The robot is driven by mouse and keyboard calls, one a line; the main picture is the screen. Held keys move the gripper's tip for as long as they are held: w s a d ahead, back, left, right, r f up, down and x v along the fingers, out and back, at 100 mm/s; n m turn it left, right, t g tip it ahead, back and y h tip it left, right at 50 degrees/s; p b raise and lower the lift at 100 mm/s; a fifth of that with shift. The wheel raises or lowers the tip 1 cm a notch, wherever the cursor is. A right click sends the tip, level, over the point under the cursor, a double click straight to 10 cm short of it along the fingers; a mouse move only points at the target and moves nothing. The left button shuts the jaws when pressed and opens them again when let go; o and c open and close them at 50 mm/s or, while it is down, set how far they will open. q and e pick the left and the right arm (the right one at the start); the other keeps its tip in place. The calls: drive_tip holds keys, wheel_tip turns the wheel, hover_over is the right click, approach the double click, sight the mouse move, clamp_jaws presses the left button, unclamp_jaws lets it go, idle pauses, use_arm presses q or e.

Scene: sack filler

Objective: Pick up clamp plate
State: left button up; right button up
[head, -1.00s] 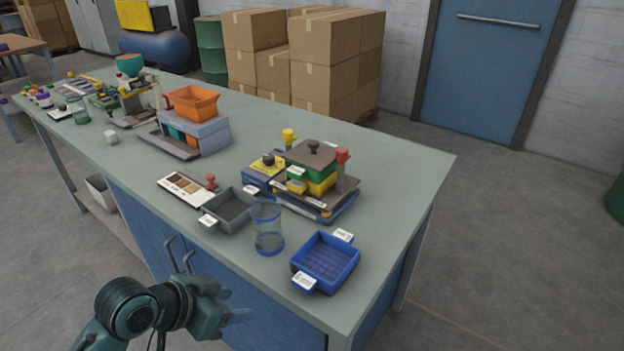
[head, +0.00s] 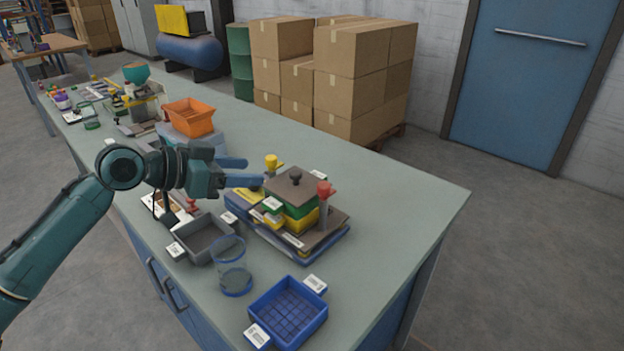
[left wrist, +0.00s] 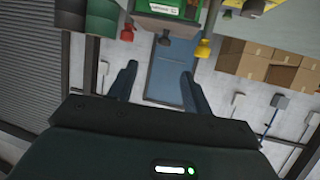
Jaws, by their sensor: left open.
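The clamp plate (head: 281,188) seems to be the flat brown-grey plate with a black knob (head: 295,176), lying on top of a green and yellow stack. In the left wrist view the scene appears upside down, and the knob (left wrist: 164,39) shows near the top, beyond the fingers. My left gripper (head: 248,171) is open and empty, to the left of the plate and apart from the knob. Its two fingers point toward the stack, and they also show apart in the left wrist view (left wrist: 158,88). My right gripper is not in view.
A red-topped post (head: 324,205) stands right of the plate, and a yellow-topped post (head: 272,165) behind it. A grey tray (head: 184,240), a clear beaker (head: 232,268) and a blue tray (head: 266,311) stand in front. The bench (head: 405,200) is clear to the right.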

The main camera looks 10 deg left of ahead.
sight(291, 174)
use_arm(q)
drive_tip(key=p+x, duration=0.1)
drive_tip(key=x, duration=0.6)
drive_tip(key=shift+w+d, duration=0.1)
drive_tip(key=shift+d, duration=0.05)
drive_tip(key=shift+a+f+p+x, duration=0.15)
drive_tip(key=shift+p+x, duration=0.2)
drive_tip(key=shift+x, duration=1.1)
drive_tip(key=shift+a+f+p+x, duration=0.15)
drive_tip(key=shift+p+x, duration=0.15)
drive_tip(key=shift+x, duration=1.15)
drive_tip(key=shift+c, duration=0.4)
clamp_jaws()
